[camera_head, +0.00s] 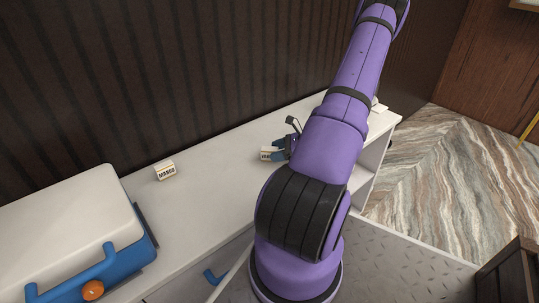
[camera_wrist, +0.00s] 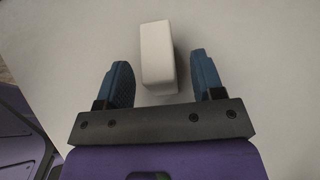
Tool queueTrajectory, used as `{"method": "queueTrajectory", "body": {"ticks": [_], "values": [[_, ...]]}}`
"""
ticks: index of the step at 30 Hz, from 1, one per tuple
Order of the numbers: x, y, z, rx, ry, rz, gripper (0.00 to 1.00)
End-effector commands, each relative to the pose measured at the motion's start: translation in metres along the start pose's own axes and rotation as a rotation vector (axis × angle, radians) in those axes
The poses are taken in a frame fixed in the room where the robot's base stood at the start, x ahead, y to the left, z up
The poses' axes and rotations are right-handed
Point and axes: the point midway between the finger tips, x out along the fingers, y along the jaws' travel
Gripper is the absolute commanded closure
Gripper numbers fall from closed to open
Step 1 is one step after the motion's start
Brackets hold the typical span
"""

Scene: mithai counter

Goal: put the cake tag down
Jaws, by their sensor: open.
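A small white block-shaped tag (camera_head: 267,154) with dark lettering too small to read stands on the white counter (camera_head: 222,165). I cannot tell from the lettering that it is the cake tag. My gripper (camera_head: 279,149) is right beside it, low over the counter. In the wrist view my gripper (camera_wrist: 162,78) is open, its blue fingers apart on either side of the plain white tag (camera_wrist: 158,55). A gap shows between the tag and each finger. The tag rests on the white surface and most of it lies beyond the fingertips.
Another tag (camera_head: 166,171), reading MANGO, stands further left on the counter. A white and blue case (camera_head: 70,230) with an orange knob fills the counter's left end. A dark ribbed wall (camera_head: 150,70) runs behind. The counter between the two tags is clear.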

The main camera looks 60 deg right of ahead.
Motion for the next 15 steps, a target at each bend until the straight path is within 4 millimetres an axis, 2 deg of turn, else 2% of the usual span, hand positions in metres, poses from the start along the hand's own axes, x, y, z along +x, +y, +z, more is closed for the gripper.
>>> {"method": "queueTrajectory", "body": {"ticks": [3,6,13,14,15], "values": [[0.019,0.001,-0.001,0.001,-0.002,0.002,0.38],[0.028,0.001,-0.001,0.001,-0.001,0.001,0.38],[0.030,0.000,-0.001,0.000,0.001,0.000,0.38],[0.030,0.000,-0.001,0.000,0.000,0.000,0.43],[0.030,0.000,-0.001,0.000,0.000,0.000,0.52]]}}
